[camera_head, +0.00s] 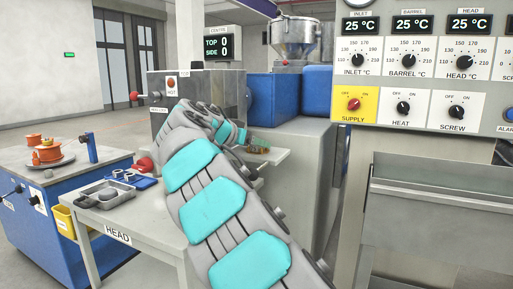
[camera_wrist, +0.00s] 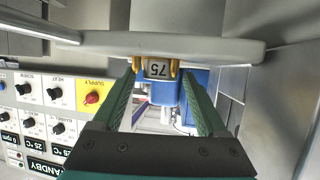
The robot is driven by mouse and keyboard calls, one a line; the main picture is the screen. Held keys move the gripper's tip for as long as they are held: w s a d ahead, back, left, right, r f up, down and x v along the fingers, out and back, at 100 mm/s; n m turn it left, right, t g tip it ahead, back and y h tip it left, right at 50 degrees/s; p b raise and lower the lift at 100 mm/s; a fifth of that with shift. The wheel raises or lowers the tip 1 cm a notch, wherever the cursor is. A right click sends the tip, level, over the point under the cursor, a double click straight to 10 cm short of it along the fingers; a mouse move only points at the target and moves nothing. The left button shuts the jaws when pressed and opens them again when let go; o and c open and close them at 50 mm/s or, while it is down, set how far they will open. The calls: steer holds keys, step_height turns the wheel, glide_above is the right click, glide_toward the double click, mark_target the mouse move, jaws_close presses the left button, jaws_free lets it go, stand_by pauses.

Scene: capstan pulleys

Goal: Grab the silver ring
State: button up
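A small grey tray (camera_head: 86,201) lies on the white table marked HEAD, left of my arm. Small round grey pieces (camera_head: 107,194) sit in it, too small for me to tell whether one is the silver ring. No silver ring shows clearly in either view. In the wrist view my gripper (camera_wrist: 160,85) has its two green fingers spread apart, with nothing held between them. A yellow-edged part with a "75" label (camera_wrist: 158,69) shows beyond the fingertips. In the head view my arm largely hides the gripper.
The white table (camera_head: 118,238) stands at lower left. A blue bench (camera_head: 40,225) with orange spools (camera_head: 47,152) is beyond it. The control panel (camera_head: 430,70) is at right. A pale bar (camera_wrist: 215,50) crosses the wrist view close to the fingertips.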

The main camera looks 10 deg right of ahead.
jaws_close()
stand_by(0.4)
steer(key=shift+r, duration=0.15)
